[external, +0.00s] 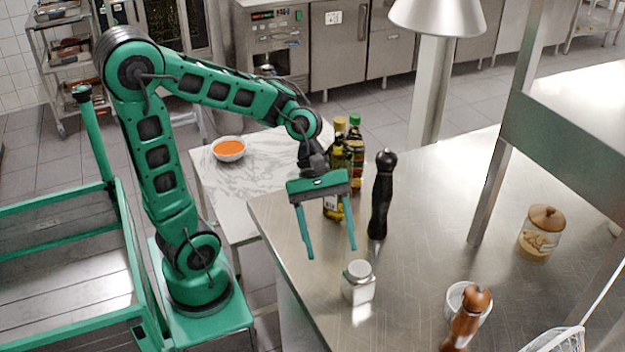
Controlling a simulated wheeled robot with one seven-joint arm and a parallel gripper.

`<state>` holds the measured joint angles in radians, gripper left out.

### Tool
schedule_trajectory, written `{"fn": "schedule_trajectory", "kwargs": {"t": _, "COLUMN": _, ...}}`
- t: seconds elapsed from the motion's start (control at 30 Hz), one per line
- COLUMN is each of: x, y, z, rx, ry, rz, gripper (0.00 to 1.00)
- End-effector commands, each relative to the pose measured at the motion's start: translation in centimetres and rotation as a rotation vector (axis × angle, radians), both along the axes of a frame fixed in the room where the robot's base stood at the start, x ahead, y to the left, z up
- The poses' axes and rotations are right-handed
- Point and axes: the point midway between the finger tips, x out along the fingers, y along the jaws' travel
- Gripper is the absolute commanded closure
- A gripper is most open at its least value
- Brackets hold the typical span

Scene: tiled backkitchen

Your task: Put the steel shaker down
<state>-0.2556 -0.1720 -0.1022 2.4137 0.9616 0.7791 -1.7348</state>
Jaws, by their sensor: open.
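The steel shaker (359,283) stands upright on the steel counter (420,270), near its left edge. My gripper (331,254) is open and empty. Its two fingers point down, above and slightly left of the shaker in the picture. The fingers look apart from the shaker, with nothing between them. The exact height of the fingertips over the counter is hard to tell from this one view.
Two bottles (356,150) and a tall black pepper mill (381,195) stand close behind my gripper. A wooden mill (466,318) and a white cup (455,298) are at the front right. A glass jar (541,234) stands further right. A marble table (262,180) holds a bowl (229,150).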

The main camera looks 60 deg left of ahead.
Motion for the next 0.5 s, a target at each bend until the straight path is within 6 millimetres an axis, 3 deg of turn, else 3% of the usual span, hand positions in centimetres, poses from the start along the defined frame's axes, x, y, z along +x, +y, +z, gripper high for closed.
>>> {"fn": "schedule_trajectory", "kwargs": {"t": 0.27, "x": -3.8, "y": 0.4, "z": -2.2, "rx": 0.167, "ry": -0.230, "rz": -0.442, "gripper": 0.36}}
{"fn": "schedule_trajectory", "kwargs": {"t": 0.5, "x": -7.3, "y": 2.0, "z": -3.6, "rx": 0.299, "ry": -0.399, "rz": -0.902, "gripper": 0.36}}
